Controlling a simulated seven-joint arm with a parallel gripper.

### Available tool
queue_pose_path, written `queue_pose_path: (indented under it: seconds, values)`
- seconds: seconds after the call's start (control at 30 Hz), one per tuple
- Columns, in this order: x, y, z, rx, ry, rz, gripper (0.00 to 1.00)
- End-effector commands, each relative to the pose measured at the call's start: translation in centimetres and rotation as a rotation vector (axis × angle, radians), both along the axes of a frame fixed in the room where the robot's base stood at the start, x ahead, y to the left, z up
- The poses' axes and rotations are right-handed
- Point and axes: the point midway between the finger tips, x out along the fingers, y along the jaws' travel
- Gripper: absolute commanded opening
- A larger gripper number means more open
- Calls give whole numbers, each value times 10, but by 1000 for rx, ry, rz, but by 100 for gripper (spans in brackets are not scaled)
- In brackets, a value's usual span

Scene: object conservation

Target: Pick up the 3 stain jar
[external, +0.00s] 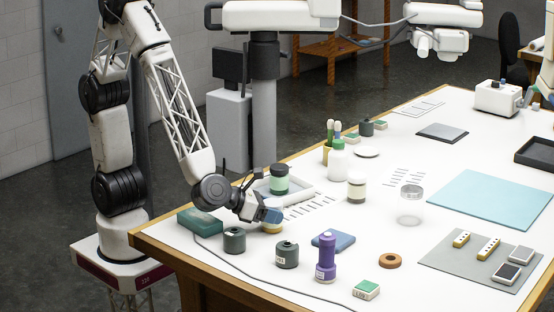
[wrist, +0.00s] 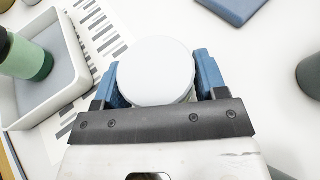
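My gripper (wrist: 160,82) has its blue fingers on either side of a round jar with a plain white lid (wrist: 156,70). In the external view my gripper (external: 270,213) is low over the table, and a little of a yellowish jar (external: 272,229) shows beneath it. The fingers lie close along the lid's two sides; I cannot tell whether they press on it. The jar stands upright. No number is readable on it.
A white tray (wrist: 70,85) holding a green jar (wrist: 30,58) is close on the left. A purple bottle (external: 325,258), a blue block (external: 334,241), a green box (external: 200,221) and an orange ring (external: 389,261) stand around. A cable crosses the near table edge.

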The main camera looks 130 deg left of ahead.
Motion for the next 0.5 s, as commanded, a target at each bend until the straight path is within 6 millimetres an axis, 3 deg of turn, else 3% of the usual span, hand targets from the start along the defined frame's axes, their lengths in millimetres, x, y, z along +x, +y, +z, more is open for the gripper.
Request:
queue_pose_path:
  seconds: [0.03, 0.2, 0.5]
  values:
    - [0, 0, 0, 0, 0, 0, 58]
    - [0, 0, 0, 0, 0, 0, 34]
    - [0, 0, 1, 1, -1, 0, 34]
